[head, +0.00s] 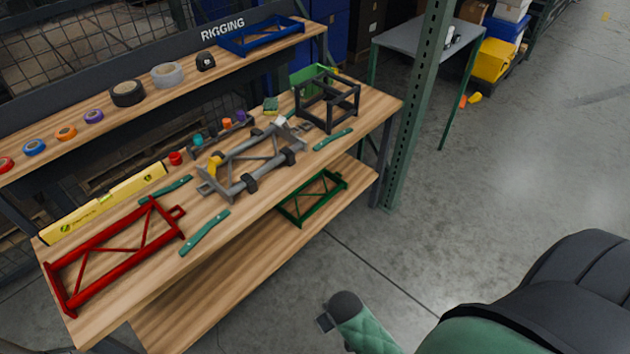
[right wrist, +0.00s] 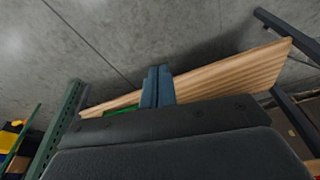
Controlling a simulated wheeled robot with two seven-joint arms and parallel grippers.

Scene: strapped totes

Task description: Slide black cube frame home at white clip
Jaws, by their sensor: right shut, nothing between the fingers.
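The black cube frame (head: 327,101) stands upright on the wooden workbench, at its right end. A grey jig frame (head: 250,160) lies to its left. The white clip (head: 280,122) is on the jig's far right corner, a short way left of the cube frame and apparently apart from it. A yellow clip (head: 214,167) is at the jig's left end. My right gripper (head: 325,321) is low in front of the bench, well away from the cube frame. In the right wrist view its fingers (right wrist: 157,86) are together and empty. My left gripper is out of view.
A red frame (head: 115,255) and teal strips (head: 205,233) lie on the bench (head: 160,290). A green frame (head: 312,197) is on the lower shelf. Tape rolls (head: 127,93) and a blue frame (head: 260,37) are on the upper shelf. A green post (head: 414,110) stands right of the bench.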

